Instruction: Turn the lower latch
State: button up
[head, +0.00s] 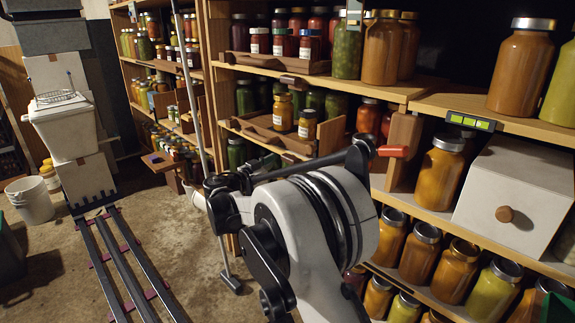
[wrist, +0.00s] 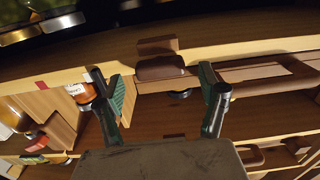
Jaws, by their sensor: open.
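My gripper (wrist: 152,78) is open in the wrist view, its two dark fingers with green pads spread wide and pointing at a shelf front. A dark brown rounded block (wrist: 160,67), which looks like the latch, sits on the shelf edge between the fingertips. I see a gap on both sides of it and cannot tell the remaining distance in depth. In the head view, my pale arm covers much of the middle shelf front, and the fingertips cannot be made out clearly. Another small dark block (head: 290,80) sits on the higher shelf edge there.
Shelves of filled jars surround the arm. An orange jar (wrist: 80,92) stands near the left finger in the wrist view. A red handle-like piece (head: 393,151) shows beside my arm. A white drawer box (head: 518,195) stands at right. Floor (head: 180,230) is open at left.

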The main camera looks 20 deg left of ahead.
aim_at(287, 161)
jog(key=shift+x, duration=1.55)
jog(key=c, duration=1.2)
jog(key=shift+o, duration=0.2)
